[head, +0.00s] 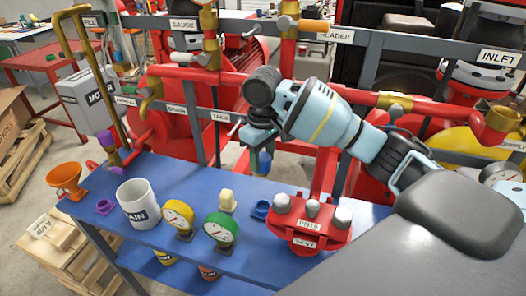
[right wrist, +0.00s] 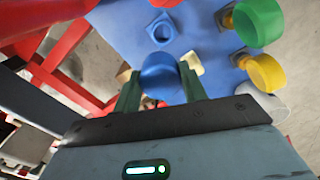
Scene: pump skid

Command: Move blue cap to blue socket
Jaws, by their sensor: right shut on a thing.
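My right gripper (head: 261,155) is above the blue bench, with its fingers pointing down. It is shut on the blue cap (head: 264,163), which shows partly between the fingers. In the right wrist view the rounded blue cap (right wrist: 159,72) sits between the two green fingertips (right wrist: 160,92). The blue socket (head: 261,209) stands on the bench below the gripper, apart from the cap. It also shows in the right wrist view (right wrist: 162,31) as a ring on a square base, beyond the cap. My left gripper is in neither view.
A cream piece (head: 227,200) stands left of the socket, and a red block with grey knobs (head: 308,222) right of it. A green gauge (head: 220,229), a yellow gauge (head: 178,217) and a white mug (head: 138,203) stand farther left. Red pipes and grey rails (head: 375,55) rise behind.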

